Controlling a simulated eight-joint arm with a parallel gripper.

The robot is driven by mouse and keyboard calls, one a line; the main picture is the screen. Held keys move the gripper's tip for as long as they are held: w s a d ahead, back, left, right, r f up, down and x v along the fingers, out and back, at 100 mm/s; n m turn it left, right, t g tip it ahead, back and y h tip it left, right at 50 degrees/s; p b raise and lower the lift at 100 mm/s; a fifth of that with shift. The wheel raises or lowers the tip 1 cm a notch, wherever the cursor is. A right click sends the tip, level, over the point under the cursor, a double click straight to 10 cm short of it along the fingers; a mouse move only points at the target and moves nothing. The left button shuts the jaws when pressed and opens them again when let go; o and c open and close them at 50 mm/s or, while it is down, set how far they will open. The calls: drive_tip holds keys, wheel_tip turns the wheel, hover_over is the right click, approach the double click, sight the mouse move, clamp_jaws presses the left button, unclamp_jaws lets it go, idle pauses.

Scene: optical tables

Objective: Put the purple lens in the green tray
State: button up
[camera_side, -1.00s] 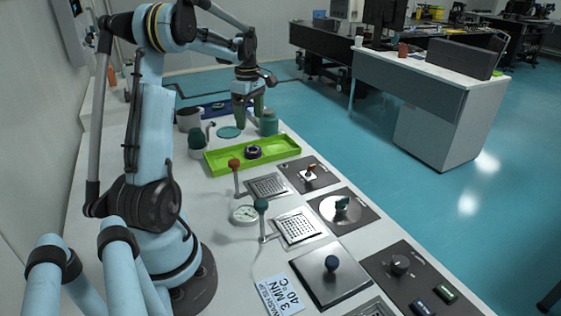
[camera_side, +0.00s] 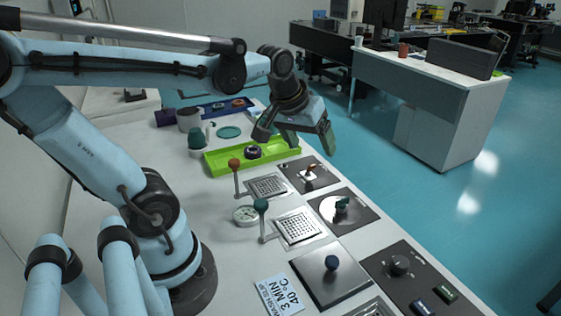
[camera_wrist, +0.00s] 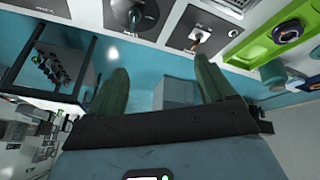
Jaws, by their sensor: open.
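The purple lens (camera_side: 253,152), a small dark ring, lies in the green tray (camera_side: 223,166), near its middle. In the wrist view the lens (camera_wrist: 288,31) shows with a pale centre inside the green tray (camera_wrist: 262,49) at the upper right. My gripper (camera_side: 310,143) is raised at the right end of the tray, apart from the lens. In the wrist view my gripper (camera_wrist: 160,78) has its two green fingers wide apart with nothing between them.
A blue tray (camera_side: 206,111) with small rings stands behind, near a teal disc (camera_side: 229,132) and a green-topped jar (camera_side: 198,141). Knobbed levers, plates and a dial (camera_side: 245,215) fill the table in front. The blue floor (camera_side: 430,200) lies beyond the right edge.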

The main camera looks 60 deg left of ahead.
drive_tip(key=s+d+f+m+t+h, duration=0.1)
drive_tip(key=s+d+f+m+t, duration=0.1)
drive_tip(key=d+m, duration=0.4)
drive_tip(key=shift+s+d+f, duration=0.2)
drive_tip(key=shift+s+d, duration=0.35)
idle(0.7)
